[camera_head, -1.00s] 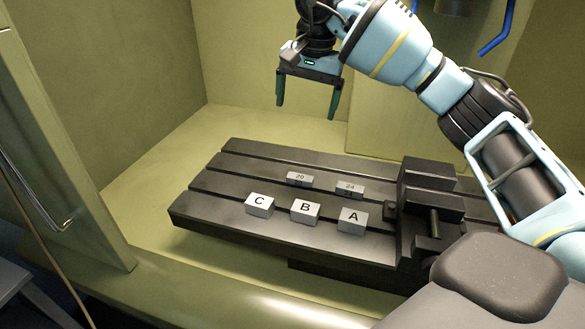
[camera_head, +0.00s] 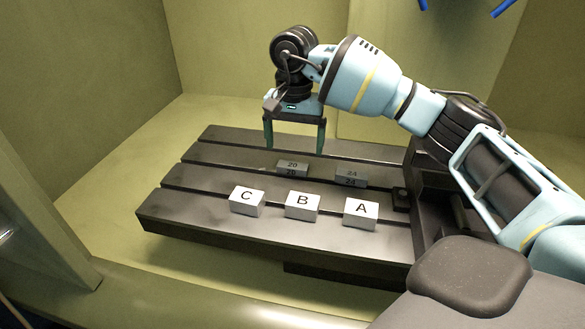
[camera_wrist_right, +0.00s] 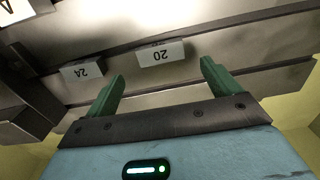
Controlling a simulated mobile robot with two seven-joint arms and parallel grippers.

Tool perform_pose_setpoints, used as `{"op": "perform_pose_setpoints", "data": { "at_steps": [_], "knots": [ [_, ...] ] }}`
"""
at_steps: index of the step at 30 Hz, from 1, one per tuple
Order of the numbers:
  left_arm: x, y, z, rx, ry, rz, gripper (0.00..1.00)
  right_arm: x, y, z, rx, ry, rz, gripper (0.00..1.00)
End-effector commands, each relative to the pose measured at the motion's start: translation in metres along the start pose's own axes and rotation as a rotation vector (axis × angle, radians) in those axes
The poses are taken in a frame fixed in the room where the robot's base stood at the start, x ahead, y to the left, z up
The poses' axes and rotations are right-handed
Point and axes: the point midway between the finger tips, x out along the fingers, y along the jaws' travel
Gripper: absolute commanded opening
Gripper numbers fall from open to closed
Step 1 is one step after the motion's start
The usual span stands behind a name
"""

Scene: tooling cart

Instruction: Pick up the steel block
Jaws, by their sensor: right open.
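Two small grey blocks marked 20 (camera_head: 292,168) and 24 (camera_head: 351,178) sit apart on the dark slotted plate (camera_head: 180,206). Three lighter blocks marked C (camera_head: 247,200), B (camera_head: 302,205) and A (camera_head: 360,213) stand in a row in front of them. I cannot tell from looks alone which is the steel block. My right gripper (camera_head: 295,150) is open and empty, pointing down above and just behind block 20. In the right wrist view, block 20 (camera_wrist_right: 160,53) lies between the green fingers' lines, beyond the tips, and block 24 (camera_wrist_right: 83,72) is left of them. My left gripper is out of view.
A dark vise (camera_head: 432,200) stands at the right end of the plate, partly behind my right arm. Olive walls (camera_head: 240,60) enclose the back and left. The plate's left end is clear.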

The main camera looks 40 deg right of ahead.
Motion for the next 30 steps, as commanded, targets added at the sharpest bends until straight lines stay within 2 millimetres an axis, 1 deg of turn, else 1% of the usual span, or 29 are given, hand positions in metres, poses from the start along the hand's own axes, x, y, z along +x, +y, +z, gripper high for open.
{"op": "perform_pose_setpoints", "data": {
  "at_steps": [2,4,10,13,16,22,23,30],
  "knots": [
    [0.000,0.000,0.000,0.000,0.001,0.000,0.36,0.002,0.000,0.001,0.000,0.000,0.001,0.89],
    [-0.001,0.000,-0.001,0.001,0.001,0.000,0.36,0.009,0.000,0.002,-0.001,-0.001,0.002,0.89],
    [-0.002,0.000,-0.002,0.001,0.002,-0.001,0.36,0.036,-0.001,0.006,0.000,0.000,0.002,0.89],
    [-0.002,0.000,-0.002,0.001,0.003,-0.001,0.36,0.046,-0.002,0.006,0.001,0.000,0.000,0.89],
    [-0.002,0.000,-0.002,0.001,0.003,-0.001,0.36,0.051,-0.001,0.006,0.001,0.000,0.000,0.89],
    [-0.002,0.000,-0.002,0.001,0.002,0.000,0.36,0.051,-0.002,0.006,0.000,0.001,0.000,0.89],
    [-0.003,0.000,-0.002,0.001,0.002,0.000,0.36,0.051,-0.002,0.006,0.000,0.001,0.000,0.86],
    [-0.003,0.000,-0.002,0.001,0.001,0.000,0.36,0.051,-0.002,0.006,0.000,0.001,-0.001,0.55]
  ]
}}
